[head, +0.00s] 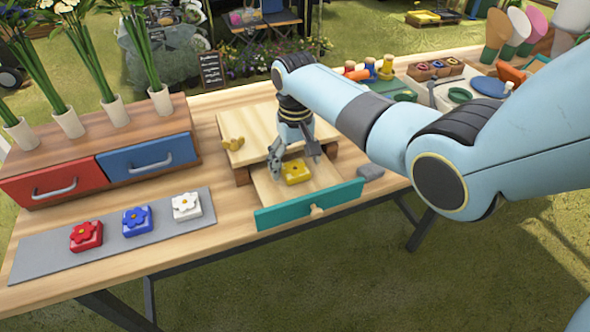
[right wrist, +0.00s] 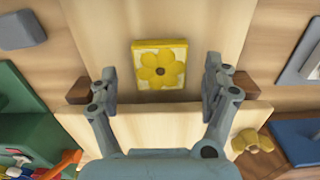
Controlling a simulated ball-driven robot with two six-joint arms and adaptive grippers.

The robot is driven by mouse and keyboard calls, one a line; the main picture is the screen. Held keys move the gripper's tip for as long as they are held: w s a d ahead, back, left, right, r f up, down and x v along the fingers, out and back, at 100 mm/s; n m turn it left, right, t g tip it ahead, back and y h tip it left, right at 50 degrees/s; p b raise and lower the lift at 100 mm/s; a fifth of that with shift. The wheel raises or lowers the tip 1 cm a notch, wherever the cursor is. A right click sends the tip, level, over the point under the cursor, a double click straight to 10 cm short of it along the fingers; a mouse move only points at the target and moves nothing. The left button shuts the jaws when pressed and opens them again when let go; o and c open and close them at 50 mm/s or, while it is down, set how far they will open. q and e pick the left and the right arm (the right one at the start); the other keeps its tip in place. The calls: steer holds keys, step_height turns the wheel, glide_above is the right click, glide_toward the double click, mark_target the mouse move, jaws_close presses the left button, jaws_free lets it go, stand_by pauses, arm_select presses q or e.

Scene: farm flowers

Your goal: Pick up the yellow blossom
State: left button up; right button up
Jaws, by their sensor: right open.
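The yellow blossom (head: 296,171) is a yellow flower on a square block. It lies on the wooden floor of an open drawer (head: 310,206) with a teal front and a small knob. In the right wrist view the blossom (right wrist: 160,66) lies face up, ahead of and between the fingers. My right gripper (head: 296,158) is above the drawer, pointing down, with its fingers apart on either side of the blossom. In the right wrist view the open gripper (right wrist: 161,88) is empty. My left gripper is not in view.
Red (head: 86,236), blue (head: 137,221) and white (head: 187,206) blossom blocks sit on a grey mat (head: 50,261) at left. A red and blue drawer cabinet (head: 100,160) stands behind them. A grey block (head: 371,172) lies right of the drawer. A small yellow-brown object (head: 233,143) sits on the wooden top.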

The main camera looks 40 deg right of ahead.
steer(key=shift+f, duration=0.8)
steer(key=c, duration=1.2)
steer(key=shift+r, duration=0.1)
